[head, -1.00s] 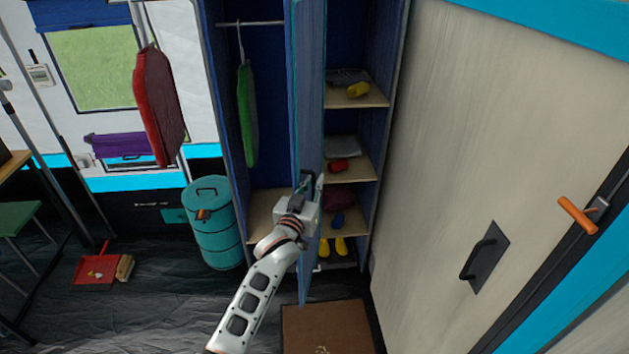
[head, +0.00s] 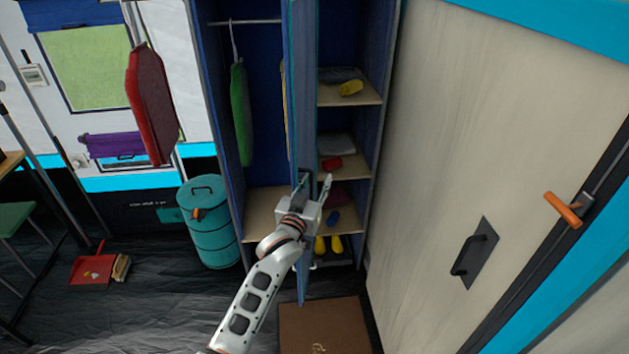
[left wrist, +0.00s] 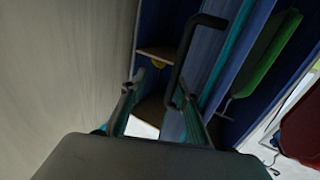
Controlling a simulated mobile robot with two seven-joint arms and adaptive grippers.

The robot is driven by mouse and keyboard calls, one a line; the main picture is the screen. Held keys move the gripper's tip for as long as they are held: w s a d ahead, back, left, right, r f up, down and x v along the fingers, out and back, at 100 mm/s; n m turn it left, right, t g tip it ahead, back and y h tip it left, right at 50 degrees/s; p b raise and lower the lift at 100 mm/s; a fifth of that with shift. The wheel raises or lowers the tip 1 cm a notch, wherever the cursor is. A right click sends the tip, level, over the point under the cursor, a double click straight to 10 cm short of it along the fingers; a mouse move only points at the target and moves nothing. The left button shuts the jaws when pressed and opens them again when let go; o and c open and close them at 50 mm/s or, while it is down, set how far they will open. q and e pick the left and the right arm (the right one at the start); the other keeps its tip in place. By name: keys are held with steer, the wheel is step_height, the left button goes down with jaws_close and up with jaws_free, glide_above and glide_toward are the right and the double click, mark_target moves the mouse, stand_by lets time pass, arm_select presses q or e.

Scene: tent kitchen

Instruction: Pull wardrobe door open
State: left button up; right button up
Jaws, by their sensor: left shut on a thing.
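The blue wardrobe door (head: 303,110) stands open, seen nearly edge-on in front of the wardrobe (head: 233,110). Hanging space shows left of the door and shelves show to its right. My left gripper (head: 313,188) is at the door's lower half, shut on its dark handle. The handle (left wrist: 191,45) shows in the left wrist view as a black bar reaching down to my right-hand finger there. The exact contact is hidden in the head view. My right gripper is not in view.
A brown mat (head: 322,328) lies below the door. A teal bin (head: 210,225) stands left of the wardrobe. A pale panel with a black handle (head: 473,253) stands close on the right. A red dustpan (head: 92,270) lies on the floor at left.

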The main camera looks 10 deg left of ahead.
arm_select(q)
steer(key=shift+d+r, duration=0.1)
steer(key=shift+r, duration=0.3)
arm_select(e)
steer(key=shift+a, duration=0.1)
arm_select(q)
steer(key=v, duration=1.2)
steer(key=shift+f, duration=0.45)
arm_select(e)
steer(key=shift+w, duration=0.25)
